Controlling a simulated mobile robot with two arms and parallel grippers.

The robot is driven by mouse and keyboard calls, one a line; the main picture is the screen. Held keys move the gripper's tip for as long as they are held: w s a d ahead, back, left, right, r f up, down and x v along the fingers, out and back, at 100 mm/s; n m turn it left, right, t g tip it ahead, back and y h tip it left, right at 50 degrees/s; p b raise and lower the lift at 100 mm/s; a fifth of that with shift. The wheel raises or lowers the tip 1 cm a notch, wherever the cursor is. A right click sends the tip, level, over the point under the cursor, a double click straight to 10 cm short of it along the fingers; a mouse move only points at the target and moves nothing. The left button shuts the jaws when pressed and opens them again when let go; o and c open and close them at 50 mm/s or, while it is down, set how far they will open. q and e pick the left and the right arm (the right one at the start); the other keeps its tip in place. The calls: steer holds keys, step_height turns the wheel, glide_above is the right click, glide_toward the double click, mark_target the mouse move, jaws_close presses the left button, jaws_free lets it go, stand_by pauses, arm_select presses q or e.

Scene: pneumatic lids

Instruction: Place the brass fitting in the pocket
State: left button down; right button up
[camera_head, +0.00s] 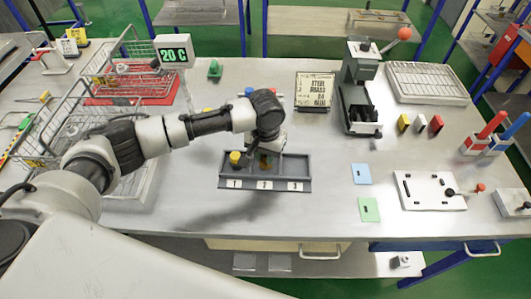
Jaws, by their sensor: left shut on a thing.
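A dark grey tray (223,183) with three pockets numbered 1, 2 and 3 sits on the bench in front of me. A yellow piece (235,158) stands in pocket 1. Pocket 3 looks empty. My left gripper (267,152) points down over pocket 2 and is shut on a small brownish piece, the brass fitting (265,162), at that pocket. The wrist hides much of the fitting and the jaws. I cannot tell whether the fitting touches the pocket floor. My right gripper is out of view.
Wire baskets (130,75) and a display reading 20 C (173,53) stand at the left. A press with a red knob (360,85) stands behind, right of the tray. Blue (361,174) and green (369,210) cards lie to the right. The bench in front of the tray is clear.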

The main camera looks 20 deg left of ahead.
arm_select(q)
steer(key=shift+f, duration=0.4)
steer(key=c, duration=1)
jaws_free()
steer(key=shift+c, duration=0.2)
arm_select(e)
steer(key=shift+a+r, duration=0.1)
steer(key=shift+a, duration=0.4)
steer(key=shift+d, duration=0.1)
arm_select(q)
steer(key=shift+r, duration=0.45)
step_height(320, 180, up, 11)
steer(key=b, duration=0.2)
steer(key=shift+r, duration=0.15)
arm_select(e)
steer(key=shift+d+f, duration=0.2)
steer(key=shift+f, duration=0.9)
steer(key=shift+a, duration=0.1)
